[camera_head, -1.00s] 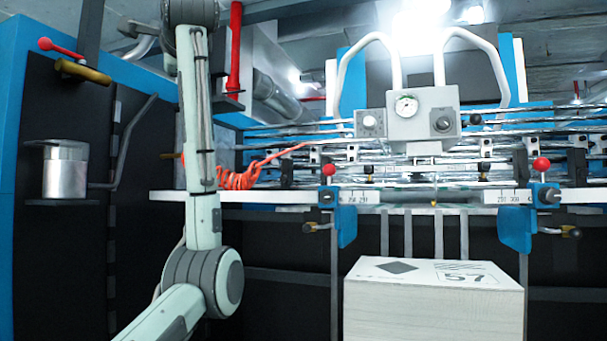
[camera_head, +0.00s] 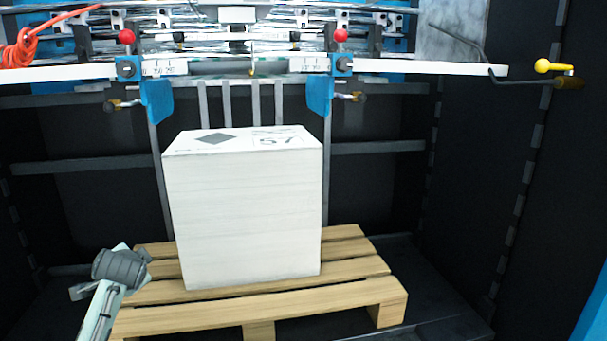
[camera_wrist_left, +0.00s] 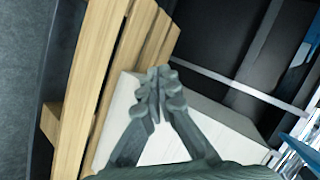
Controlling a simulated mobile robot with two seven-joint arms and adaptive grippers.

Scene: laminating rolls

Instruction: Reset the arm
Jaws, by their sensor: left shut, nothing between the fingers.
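My left arm (camera_head: 105,305) comes in low at the left of the head view, beside the left end of the wooden pallet. My left gripper (camera_wrist_left: 158,80) shows in the left wrist view, with its two grey fingers together and nothing between them. Behind the fingers in that view are the white stack and the pallet boards. I cannot tell how far the fingers are from the stack. My right gripper is in neither view.
A white stack (camera_head: 245,215) marked 57 stands on a wooden pallet (camera_head: 365,293) under the machine's rail (camera_head: 420,68). Blue brackets (camera_head: 157,97) hang from the rail. A yellow-knobbed crank (camera_head: 545,67) sticks out at the upper right. Dark floor lies right of the pallet.

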